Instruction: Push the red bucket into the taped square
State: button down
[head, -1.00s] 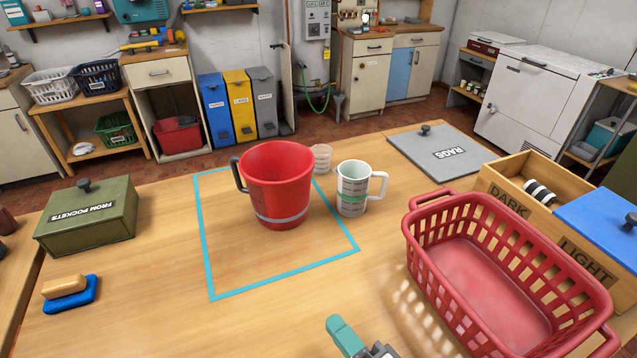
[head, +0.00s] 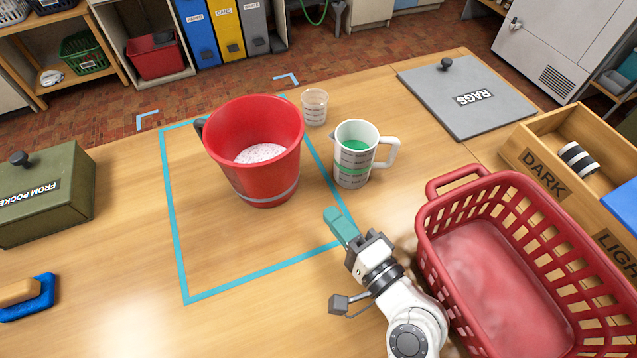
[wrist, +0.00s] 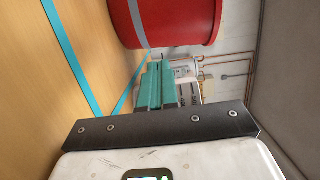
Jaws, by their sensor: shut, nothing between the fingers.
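The red bucket (head: 262,170) stands upright on the wooden table, with white granules inside, a grey band near its base and a dark handle at left. The cyan taped square (head: 178,240) surrounds its visible base; the bucket hides part of the far and right tape lines, so its far side cannot be judged. My gripper (head: 336,221), with teal fingers, is shut and empty over the right tape line, right and in front of the bucket, apart from it. In the wrist view the shut fingers (wrist: 161,84) point beside the bucket's lower wall (wrist: 178,22).
A white measuring jug (head: 353,155) with green contents and a clear cup (head: 314,107) stand right of the bucket. A red basket (head: 447,240) is close to my arm at right. A green box (head: 45,200) stands at left. The square's front part is clear.

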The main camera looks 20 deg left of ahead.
aim_at(280, 187)
jog(key=x, duration=0.9)
jog(key=shift+w+a, duration=0.15)
jog(key=shift+a, duration=0.05)
jog(key=a, duration=0.2)
jog(key=s+a+p, duration=0.1)
jog(key=a+p, duration=0.1)
jog(key=a, duration=0.1)
jog(key=shift+s+a, duration=0.3)
jog(key=shift+a, duration=0.05)
